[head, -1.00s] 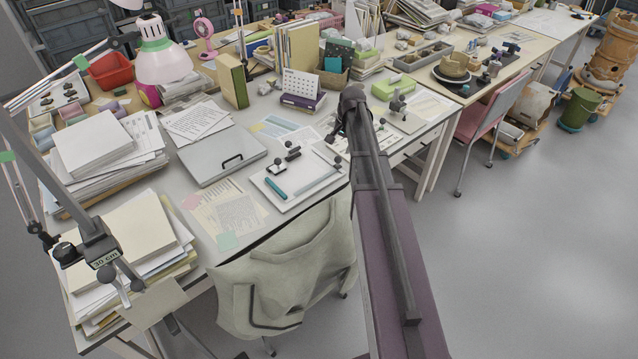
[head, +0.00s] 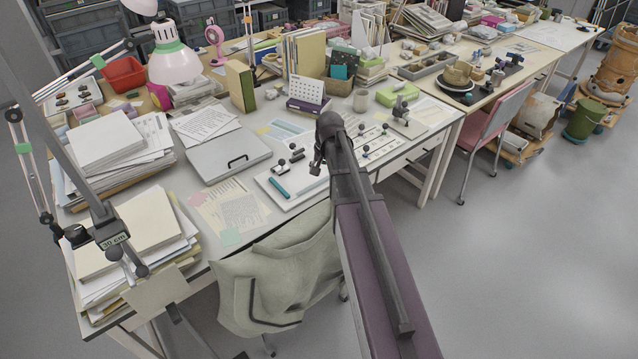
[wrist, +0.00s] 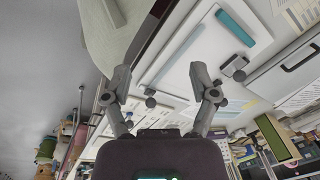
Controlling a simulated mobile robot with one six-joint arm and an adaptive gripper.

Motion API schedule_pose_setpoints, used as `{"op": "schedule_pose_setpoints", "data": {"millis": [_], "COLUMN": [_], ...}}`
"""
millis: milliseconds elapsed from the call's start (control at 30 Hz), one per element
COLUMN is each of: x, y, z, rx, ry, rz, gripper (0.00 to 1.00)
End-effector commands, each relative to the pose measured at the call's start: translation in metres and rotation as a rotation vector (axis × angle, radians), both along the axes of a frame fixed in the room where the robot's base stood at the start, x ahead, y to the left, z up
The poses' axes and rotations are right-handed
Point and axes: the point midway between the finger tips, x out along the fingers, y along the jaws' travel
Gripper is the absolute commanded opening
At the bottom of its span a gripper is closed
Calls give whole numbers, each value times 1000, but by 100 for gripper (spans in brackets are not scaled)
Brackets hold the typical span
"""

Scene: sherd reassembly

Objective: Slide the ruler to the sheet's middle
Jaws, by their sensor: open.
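A flat white sheet or board (head: 272,196) lies near the desk's front edge. In the wrist view it fills the upper middle (wrist: 213,62). A pale, long strip that looks like the ruler (wrist: 182,54) lies slantwise on it. In the head view my arm mostly hides this strip. A short teal bar (head: 279,187) lies on the sheet's left part; it also shows in the wrist view (wrist: 236,28). My gripper (wrist: 160,74) is open and empty, its fingers spread either side of the strip's near end. I cannot tell its height above the sheet.
Small dark knobbed pieces (head: 297,151) stand at the sheet's back edge. A grey closed case (head: 228,154) and printed papers (head: 232,208) lie left. A cloth-draped chair (head: 275,275) stands in front. A white card with knobbed pins (head: 378,140) lies right of my arm.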

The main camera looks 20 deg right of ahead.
Motion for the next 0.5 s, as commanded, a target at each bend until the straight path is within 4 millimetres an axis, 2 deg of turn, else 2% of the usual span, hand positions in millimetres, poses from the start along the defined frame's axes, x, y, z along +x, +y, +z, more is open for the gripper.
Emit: {"op": "schedule_pose_setpoints", "data": {"millis": [200, 500], "x": [-12, -16], "y": [10, 12], "z": [-1, -2], "rx": [-8, -12], "ry": [4, 7], "rz": [45, 64], "gripper": [75, 75]}}
